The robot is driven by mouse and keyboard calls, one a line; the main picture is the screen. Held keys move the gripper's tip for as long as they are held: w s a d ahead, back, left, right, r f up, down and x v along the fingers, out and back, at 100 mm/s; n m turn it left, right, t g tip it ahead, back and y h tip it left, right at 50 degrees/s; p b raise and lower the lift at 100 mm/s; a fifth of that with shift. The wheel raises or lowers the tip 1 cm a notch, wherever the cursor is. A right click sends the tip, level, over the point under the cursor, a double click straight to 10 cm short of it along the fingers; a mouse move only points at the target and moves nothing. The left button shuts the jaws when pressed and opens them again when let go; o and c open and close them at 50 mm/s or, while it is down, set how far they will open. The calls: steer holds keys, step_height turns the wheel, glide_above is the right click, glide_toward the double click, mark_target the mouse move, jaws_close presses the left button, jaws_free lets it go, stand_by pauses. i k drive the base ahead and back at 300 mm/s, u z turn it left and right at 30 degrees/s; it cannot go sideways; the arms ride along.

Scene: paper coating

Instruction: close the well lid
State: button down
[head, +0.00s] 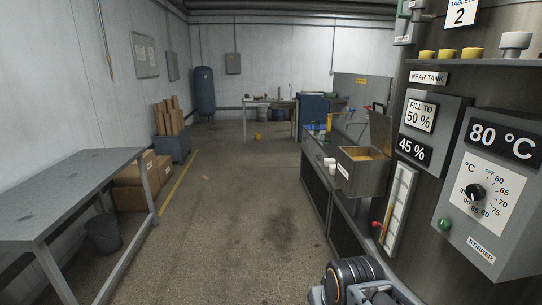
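The well (360,182) is a steel box on the right-hand bench, with orange-yellow contents showing inside its open top. Its lid (380,129) stands raised, roughly upright, along the well's right side. A small dark handle shows at the lid's top edge. Part of my arm shows at the bottom edge of the head view, in front of the bench and well short of the well. My gripper itself does not show.
A control panel (484,190) reading 80 °C, a 45 % display (412,149) and a level gauge (398,210) with a red-handled valve stand right of the well. A grey table (70,185) is at left.

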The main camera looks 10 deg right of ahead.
mark_target(381, 124)
steer(key=u, duration=0.25)
steer(key=i, duration=2.3)
steer(key=z, duration=0.85)
steer(key=i, duration=1.85)
steer(key=z, duration=1.45)
steer(key=i, duration=0.2)
steer(key=u, duration=0.2)
